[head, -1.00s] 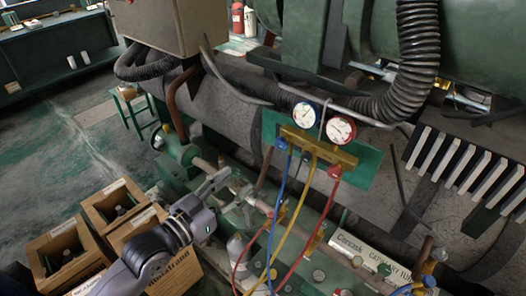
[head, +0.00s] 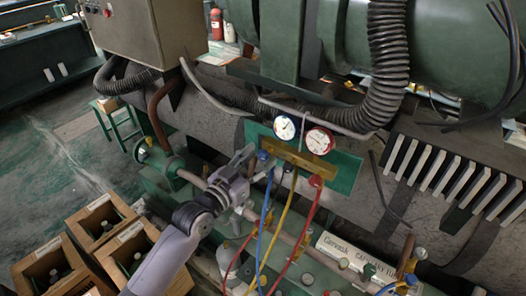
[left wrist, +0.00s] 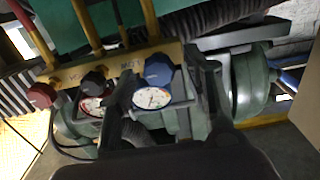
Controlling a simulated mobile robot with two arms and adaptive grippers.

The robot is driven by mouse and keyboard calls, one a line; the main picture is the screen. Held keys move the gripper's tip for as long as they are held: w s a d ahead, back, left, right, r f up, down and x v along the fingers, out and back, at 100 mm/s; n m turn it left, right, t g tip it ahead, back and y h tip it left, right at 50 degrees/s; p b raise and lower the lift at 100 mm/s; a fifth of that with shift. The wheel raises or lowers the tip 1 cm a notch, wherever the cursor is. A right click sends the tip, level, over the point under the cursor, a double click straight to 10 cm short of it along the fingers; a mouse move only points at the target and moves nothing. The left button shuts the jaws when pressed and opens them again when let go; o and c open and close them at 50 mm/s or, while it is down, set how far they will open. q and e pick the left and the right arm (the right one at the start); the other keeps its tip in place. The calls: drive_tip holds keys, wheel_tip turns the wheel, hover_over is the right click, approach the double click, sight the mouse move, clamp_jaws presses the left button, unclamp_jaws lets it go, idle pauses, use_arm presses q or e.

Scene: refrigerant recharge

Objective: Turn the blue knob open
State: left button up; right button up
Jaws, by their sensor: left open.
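The blue knob (head: 262,155) sits at the left end of the brass gauge manifold (head: 297,160), below the white-faced gauge. In the left wrist view the blue knob (left wrist: 158,70) shows large, between my spread fingers. My left gripper (head: 256,164) is open and empty, with its fingertips close to the knob in the head view. I cannot tell whether a finger touches it. In the left wrist view a black knob (left wrist: 94,81) and a red knob (left wrist: 42,95) sit beside it on the manifold. My right gripper is not in view.
Blue, yellow (head: 283,215) and red (head: 304,225) hoses hang below the manifold, close to my gripper. A green panel (head: 345,173) is behind it. Pipes and valves run below. Wooden crates (head: 98,222) stand at the lower left; a corrugated black hose (head: 390,60) hangs at the right.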

use_arm(q)
drive_tip(key=shift+x, duration=1.1)
drive_tip(key=shift+s, duration=0.1)
drive_tip(key=shift+c, duration=0.3)
clamp_jaws()
